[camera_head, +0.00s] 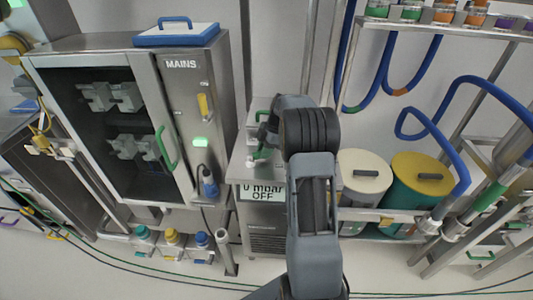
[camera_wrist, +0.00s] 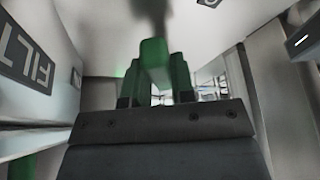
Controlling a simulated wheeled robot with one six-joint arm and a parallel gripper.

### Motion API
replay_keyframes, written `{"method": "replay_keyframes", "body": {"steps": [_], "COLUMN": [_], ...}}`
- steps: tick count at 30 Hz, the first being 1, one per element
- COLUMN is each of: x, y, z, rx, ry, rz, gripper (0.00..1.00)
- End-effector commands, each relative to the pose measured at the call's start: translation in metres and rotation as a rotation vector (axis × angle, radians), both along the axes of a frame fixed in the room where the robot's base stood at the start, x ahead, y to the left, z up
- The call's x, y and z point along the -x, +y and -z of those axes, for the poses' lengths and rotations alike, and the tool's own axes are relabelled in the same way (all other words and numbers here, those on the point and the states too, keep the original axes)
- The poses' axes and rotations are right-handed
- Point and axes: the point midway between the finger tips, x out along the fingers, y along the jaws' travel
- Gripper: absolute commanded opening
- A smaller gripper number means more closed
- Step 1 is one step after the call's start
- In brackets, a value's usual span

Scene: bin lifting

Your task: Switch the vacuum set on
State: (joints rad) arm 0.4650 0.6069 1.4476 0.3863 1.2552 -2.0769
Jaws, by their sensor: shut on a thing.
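The vacuum set (camera_head: 262,240) is a pale metal unit right of the glass-door cabinet. Its display (camera_head: 262,192) reads "0 mbar" and "OFF". My gripper (camera_head: 266,138) is at the top of the unit, partly hidden behind my own arm. A green part (camera_head: 262,153) shows at the gripper. In the wrist view my gripper (camera_wrist: 155,88) is shut on a green handle (camera_wrist: 154,56), which stands between its fingers. The far end of the handle is blurred, and I cannot tell what it joins. A dark label (camera_wrist: 28,62) reading "FILT" is at the left.
The "MAINS" cabinet (camera_head: 190,90) stands left, with a green lamp (camera_head: 201,142) and a blue plug (camera_head: 209,183). Cream (camera_head: 364,170) and yellow-lidded (camera_head: 420,180) drums stand right. Blue hoses (camera_head: 440,115) hang at the far right. Cables cross the floor.

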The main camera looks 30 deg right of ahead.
Motion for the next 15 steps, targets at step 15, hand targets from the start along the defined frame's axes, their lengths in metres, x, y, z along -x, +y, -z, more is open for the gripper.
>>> {"method": "replay_keyframes", "body": {"steps": [15], "x": [-0.0041], "y": [-0.0008], "z": [-0.0021], "rx": [0.001], "ry": [-0.009], "rz": [-0.035], "gripper": [0.00]}}
